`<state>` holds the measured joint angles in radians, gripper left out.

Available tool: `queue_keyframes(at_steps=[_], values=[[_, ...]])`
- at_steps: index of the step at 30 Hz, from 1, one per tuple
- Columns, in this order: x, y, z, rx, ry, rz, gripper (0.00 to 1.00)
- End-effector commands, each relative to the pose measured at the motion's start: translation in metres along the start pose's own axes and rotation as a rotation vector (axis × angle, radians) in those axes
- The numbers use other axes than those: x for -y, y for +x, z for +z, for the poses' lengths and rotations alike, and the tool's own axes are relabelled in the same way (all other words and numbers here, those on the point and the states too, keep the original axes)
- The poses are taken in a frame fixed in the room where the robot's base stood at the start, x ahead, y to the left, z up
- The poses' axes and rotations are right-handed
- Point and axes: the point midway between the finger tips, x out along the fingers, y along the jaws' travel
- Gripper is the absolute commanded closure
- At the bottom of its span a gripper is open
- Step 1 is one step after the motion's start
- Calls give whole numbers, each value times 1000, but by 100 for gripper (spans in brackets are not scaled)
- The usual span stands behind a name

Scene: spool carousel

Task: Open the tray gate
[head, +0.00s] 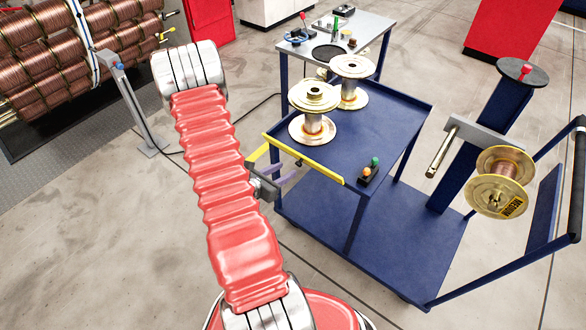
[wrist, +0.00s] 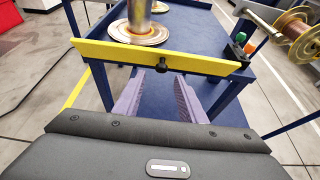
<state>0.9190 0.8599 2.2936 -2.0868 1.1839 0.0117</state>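The tray gate is a yellow bar (head: 318,167) along the near edge of the blue cart's upper tray. It spans the wrist view (wrist: 110,52) and looks closed across that edge. A small black knob (wrist: 162,66) sits on its face near the middle. My gripper (wrist: 159,80) has its two purple fingers apart with nothing between them. The fingertips point at the gate just short of the knob, which appears between them. In the head view my gripper (head: 284,175) is in front of the gate, partly hidden by my arm. I cannot tell whether it touches.
The blue cart's upper tray (head: 400,110) holds two metal spools (head: 313,122) and a small box with green and orange buttons (head: 369,172). A copper spool (head: 505,170) hangs at the right beside a blue post (head: 480,130). Open floor lies left of the cart.

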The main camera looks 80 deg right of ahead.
Motion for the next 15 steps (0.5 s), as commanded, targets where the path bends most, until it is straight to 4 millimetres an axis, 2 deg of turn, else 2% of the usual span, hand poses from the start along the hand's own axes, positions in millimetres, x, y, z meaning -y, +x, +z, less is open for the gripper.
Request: queue_keyframes(at_steps=[9,15], values=[[2,44,0,0,0,-3,63],[1,63,0,-1,0,-2,63]])
